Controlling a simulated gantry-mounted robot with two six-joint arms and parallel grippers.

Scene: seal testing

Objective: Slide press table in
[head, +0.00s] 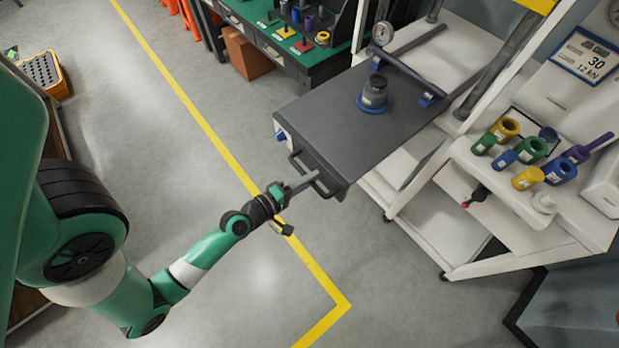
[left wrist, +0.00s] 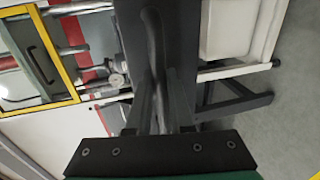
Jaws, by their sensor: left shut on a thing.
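The press table (head: 330,125) is a flat dark grey slab that sticks out from the white press frame toward my left arm. A dark handle (head: 306,172) is fixed on its near end. A grey cylinder on a blue ring base (head: 373,93) stands upright on the table toward the press. My left gripper (head: 305,183) is shut on the handle. In the left wrist view the handle (left wrist: 154,45) runs between the two fingers (left wrist: 160,110), with the dark table end behind it. My right gripper is not in view.
A white cart (head: 480,165) at the right carries several coloured cups and rings. A green bench (head: 300,55) with colored parts stands at the back, an orange box (head: 247,52) beside it. A yellow line (head: 190,110) crosses the floor, which is clear left of the table.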

